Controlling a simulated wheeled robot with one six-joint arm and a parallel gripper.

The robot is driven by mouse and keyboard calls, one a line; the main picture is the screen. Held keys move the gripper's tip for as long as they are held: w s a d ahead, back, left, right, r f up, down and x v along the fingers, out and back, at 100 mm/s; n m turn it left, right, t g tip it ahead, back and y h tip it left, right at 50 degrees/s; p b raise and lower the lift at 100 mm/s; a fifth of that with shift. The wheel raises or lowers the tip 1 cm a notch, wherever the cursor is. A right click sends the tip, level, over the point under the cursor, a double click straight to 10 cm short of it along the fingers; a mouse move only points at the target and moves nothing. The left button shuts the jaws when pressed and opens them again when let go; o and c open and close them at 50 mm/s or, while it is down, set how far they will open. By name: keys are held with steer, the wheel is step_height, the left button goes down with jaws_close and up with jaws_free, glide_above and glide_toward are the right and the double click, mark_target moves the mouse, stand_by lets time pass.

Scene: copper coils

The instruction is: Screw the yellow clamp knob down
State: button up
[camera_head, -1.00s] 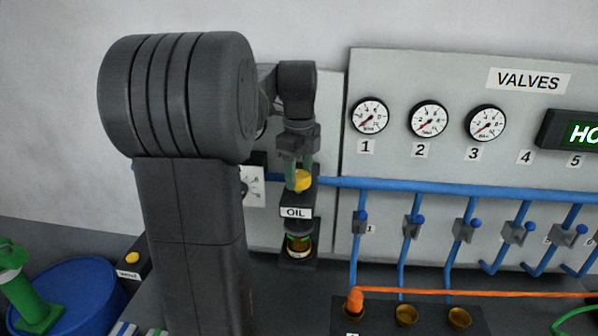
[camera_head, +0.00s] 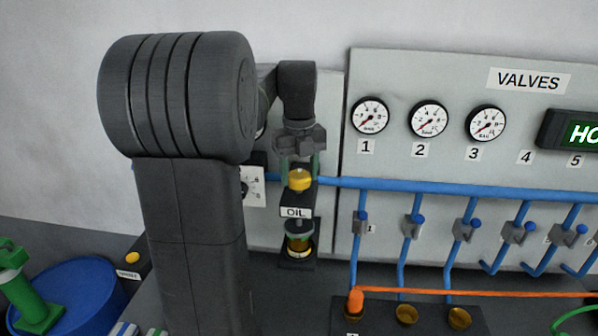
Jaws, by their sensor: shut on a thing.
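The yellow clamp knob (camera_head: 299,181) sits on top of the black clamp bracket marked OIL (camera_head: 295,212). My gripper (camera_head: 300,172) comes down from above and is shut on the knob, with its greenish fingers on either side. A glass jar with amber contents (camera_head: 299,244) stands below the label, in the lower part of the bracket. The contact of the fingers is small in the picture, and my own arm covers much of the left side.
A blue pipe (camera_head: 400,186) runs right from behind the bracket, with several valves below it. Gauges sit on the grey panel (camera_head: 455,70). An orange hose (camera_head: 470,292) and brass cups (camera_head: 407,315) lie at the front right. A blue drum (camera_head: 70,290) stands at the lower left.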

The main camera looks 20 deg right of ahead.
mark_target(299, 174)
stand_by(0.4)
steer(key=o, duration=1)
steer(key=shift+r, duration=0.1)
step_height(299, 174, up, 14)
steer(key=shift+f+b, duration=0.15)
steer(key=shift+b, duration=0.2)
steer(key=shift+f, duration=0.15)
step_height(299, 174, down, 14)
steer(key=shift+r+p, duration=0.2)
steer(key=shift+p, duration=0.15)
